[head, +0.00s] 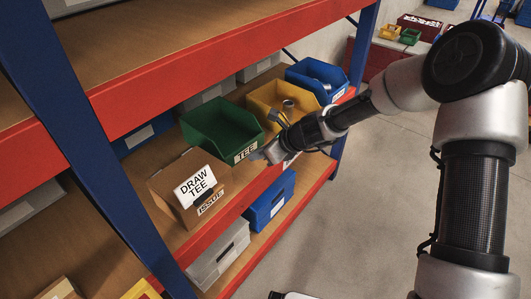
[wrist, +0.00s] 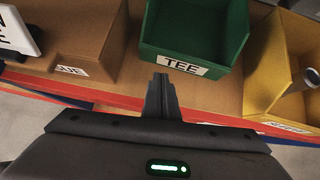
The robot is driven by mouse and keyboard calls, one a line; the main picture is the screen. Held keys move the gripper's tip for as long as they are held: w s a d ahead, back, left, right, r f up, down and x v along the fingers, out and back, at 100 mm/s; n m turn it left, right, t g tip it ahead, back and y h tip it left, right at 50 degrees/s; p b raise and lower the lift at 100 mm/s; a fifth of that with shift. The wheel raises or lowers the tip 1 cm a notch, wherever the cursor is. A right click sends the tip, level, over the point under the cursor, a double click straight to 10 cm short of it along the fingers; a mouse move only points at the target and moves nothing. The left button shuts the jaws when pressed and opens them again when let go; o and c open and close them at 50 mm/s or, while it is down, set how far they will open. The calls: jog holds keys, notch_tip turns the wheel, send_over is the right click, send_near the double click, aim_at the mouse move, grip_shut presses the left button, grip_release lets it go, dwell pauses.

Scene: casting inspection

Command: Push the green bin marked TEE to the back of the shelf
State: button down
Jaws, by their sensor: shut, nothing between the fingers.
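The green bin marked TEE (head: 222,130) stands on the shelf board between a cardboard box and a yellow bin. Its white TEE label faces the front edge, and it looks empty in the part I see. In the wrist view the green bin (wrist: 195,40) is straight ahead, label low on its front. My gripper (head: 268,153) is at the shelf's front edge, near the label end of the bin. The shut fingers (wrist: 161,90) point at the bin just below and left of the label. I cannot tell whether they touch it.
The cardboard box marked ISSUE (head: 165,185), with a DRAW TEE card (head: 195,186), stands left of the green bin. The yellow bin (head: 262,100), holding metal parts, and a blue bin (head: 305,72) stand right. The red front beam (head: 240,205) runs below. Grey bins stand behind.

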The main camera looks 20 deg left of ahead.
aim_at(236, 154)
jog(key=shift+w+a+f, duration=0.2)
jog(key=shift+w+a, duration=0.1)
jog(key=shift+a, duration=0.55)
jog(key=shift+w+a+f, duration=0.25)
jog(key=shift+a, duration=0.6)
jog(key=shift+w+a+f, duration=0.2)
jog(key=shift+w+a, duration=0.1)
jog(key=shift+a, duration=0.55)
